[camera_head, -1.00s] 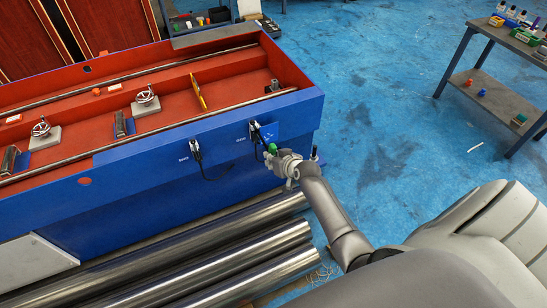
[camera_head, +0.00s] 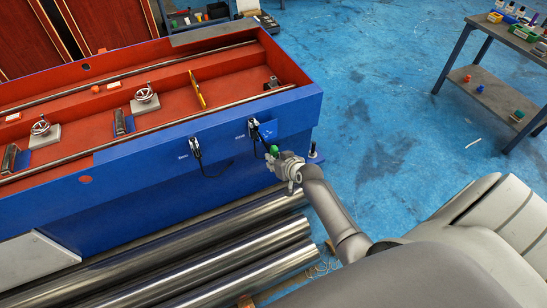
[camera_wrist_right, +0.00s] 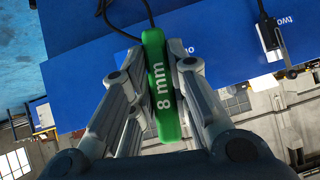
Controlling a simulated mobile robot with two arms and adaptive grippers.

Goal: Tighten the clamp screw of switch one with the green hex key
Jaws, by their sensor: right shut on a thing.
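The green hex key (camera_head: 274,149), marked "8 mm", is gripped by my right gripper (camera_head: 276,158). In the wrist view the green handle (camera_wrist_right: 163,85) stands between the two fingers of the right gripper (camera_wrist_right: 157,62), which are shut on it. Switch one (camera_head: 254,129) is the right one of two switches on the blue side wall, with a black cable hanging from it. The key is below and right of it, seemingly apart from the wall. The clamp screw and the key's tip cannot be made out. My left gripper is not in view.
Switch two (camera_head: 195,147) is on the same wall to the left; it also shows in the wrist view (camera_wrist_right: 268,36). Long metal tubes (camera_head: 225,258) lie below the blue machine wall (camera_head: 130,185). A table (camera_head: 489,92) stands at the right. Blue floor between is mostly clear.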

